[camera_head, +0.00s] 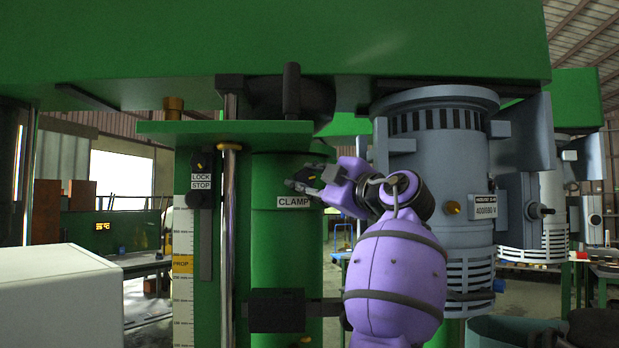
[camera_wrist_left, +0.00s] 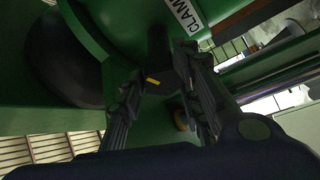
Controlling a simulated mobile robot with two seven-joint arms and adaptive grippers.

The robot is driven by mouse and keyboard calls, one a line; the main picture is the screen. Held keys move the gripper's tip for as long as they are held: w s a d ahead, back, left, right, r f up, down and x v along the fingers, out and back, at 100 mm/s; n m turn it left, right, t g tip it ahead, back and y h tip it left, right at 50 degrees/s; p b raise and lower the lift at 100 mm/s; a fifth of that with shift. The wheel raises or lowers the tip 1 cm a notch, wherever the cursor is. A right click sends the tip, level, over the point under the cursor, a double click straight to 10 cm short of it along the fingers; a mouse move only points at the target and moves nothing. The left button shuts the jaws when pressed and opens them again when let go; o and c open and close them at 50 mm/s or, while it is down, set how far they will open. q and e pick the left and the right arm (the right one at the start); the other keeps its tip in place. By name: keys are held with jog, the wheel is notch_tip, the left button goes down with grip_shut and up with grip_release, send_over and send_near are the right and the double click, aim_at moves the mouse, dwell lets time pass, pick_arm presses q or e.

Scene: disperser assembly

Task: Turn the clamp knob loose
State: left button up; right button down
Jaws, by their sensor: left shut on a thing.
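The clamp knob (camera_head: 307,174) is black with a yellow mark and sits on the green column, just above the white CLAMP label (camera_head: 293,202). My left gripper (camera_head: 304,183), on a purple arm, reaches the knob from the right and is shut on it. In the left wrist view, the dark knob (camera_wrist_left: 158,48) with its yellow mark lies between the two fingers of my left gripper (camera_wrist_left: 162,78). The fingers hide part of the knob in the head view. My right gripper is not in view.
A grey motor (camera_head: 440,150) hangs right of the column, close behind my left arm. A green beam (camera_head: 270,40) spans overhead. A white box (camera_head: 60,295) stands at lower left.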

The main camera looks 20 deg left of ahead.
pick_arm(q)
jog(key=shift+r+n+g+h+p, duration=0.1)
jog(key=shift+n+g+h+p, duration=0.5)
jog(key=shift+n, duration=0.9)
jog(key=o, duration=0.7)
jog(key=shift+d, duration=0.1)
jog(key=o, duration=0.4)
jog(key=shift+w, duration=0.2)
jog(key=shift+s+d, duration=0.15)
jog(key=shift+s, duration=0.1)
jog(key=v, duration=1.1)
jog(key=shift+d+f, duration=0.3)
jog(key=shift+c, duration=0.2)
